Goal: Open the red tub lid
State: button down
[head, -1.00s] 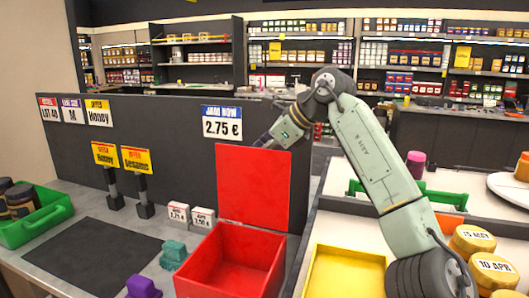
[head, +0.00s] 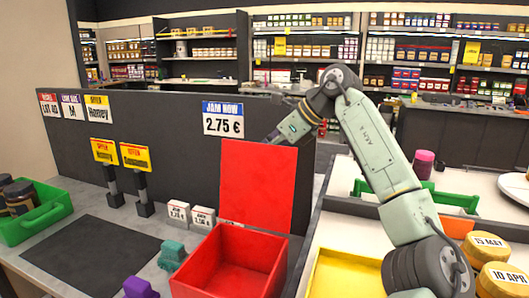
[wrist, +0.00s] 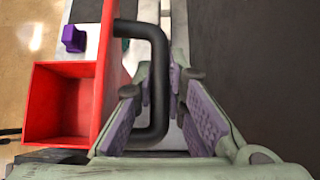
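The red tub (head: 222,272) stands on the counter, open and empty inside. Its red lid (head: 258,185) stands about upright at the tub's back edge. In the wrist view the lid (wrist: 106,60) is seen nearly edge-on, with a black U-shaped handle (wrist: 138,29) on its outer face, and the tub (wrist: 50,105) shows to its left. My gripper (wrist: 163,95) is open, one finger on each side of the handle's long bar, with a gap to the right finger. In the head view the lid hides my fingers.
A dark partition (head: 180,125) with price signs runs behind the tub. Teal (head: 172,253) and purple (head: 140,287) blocks and small price cards (head: 203,217) lie left of it. A yellow tray (head: 345,275) is at the right. A green crate (head: 35,215) stands far left.

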jog(key=c, duration=1.9)
grip_release()
jog(key=shift+a+r, duration=0.1)
jog(key=shift+r, duration=0.15)
jog(key=o, duration=0.3)
jog(key=shift+f, duration=0.15)
jog(key=v, duration=1.2)
